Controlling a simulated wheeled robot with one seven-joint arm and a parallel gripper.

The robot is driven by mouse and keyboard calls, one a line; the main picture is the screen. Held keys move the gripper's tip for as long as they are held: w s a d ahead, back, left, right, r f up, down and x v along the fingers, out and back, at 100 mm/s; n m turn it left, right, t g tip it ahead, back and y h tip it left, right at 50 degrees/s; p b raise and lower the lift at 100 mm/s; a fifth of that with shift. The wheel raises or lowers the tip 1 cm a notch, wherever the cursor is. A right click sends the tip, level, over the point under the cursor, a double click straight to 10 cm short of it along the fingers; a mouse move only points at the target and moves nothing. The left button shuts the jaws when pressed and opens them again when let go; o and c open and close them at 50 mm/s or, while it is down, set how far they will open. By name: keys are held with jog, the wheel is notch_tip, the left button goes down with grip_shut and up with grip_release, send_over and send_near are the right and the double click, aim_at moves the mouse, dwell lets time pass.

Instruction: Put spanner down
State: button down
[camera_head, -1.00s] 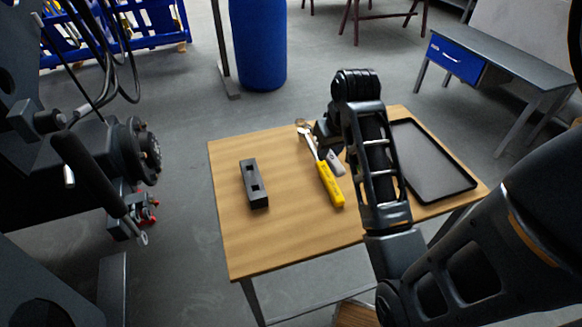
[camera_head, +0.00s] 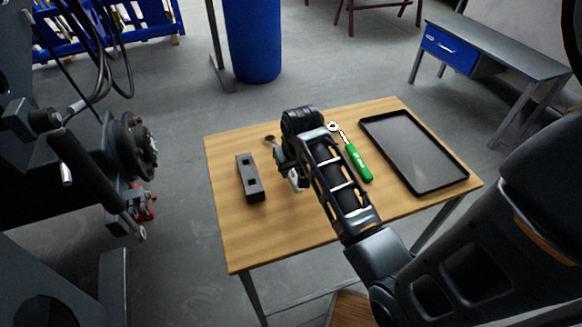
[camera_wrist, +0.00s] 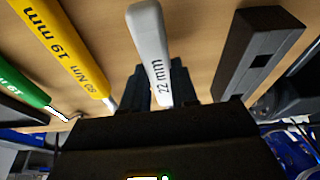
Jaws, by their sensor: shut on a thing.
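My gripper (camera_head: 288,172) is over the table, between the black block and the green spanner. In the wrist view my gripper (camera_wrist: 163,88) is shut on the grey-handled spanner (camera_wrist: 148,40), marked 22 mm. In the head view its silver head (camera_head: 270,140) shows beyond the gripper, and part of its grey handle (camera_head: 296,182) shows beside it. I cannot tell whether it touches the table. A yellow spanner (camera_wrist: 68,45), marked 19 mm, lies beside it in the wrist view; my arm hides it in the head view. A green spanner (camera_head: 356,162) lies to the right.
The wooden table (camera_head: 255,240) bears a black block with square holes (camera_head: 250,178) on the left and an empty black tray (camera_head: 415,150) on the right. The block also shows in the wrist view (camera_wrist: 255,52). The table's front left is clear.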

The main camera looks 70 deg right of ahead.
jog(key=shift+f, duration=0.1)
jog(key=c, duration=0.9)
grip_release()
jog(key=shift+o, duration=0.2)
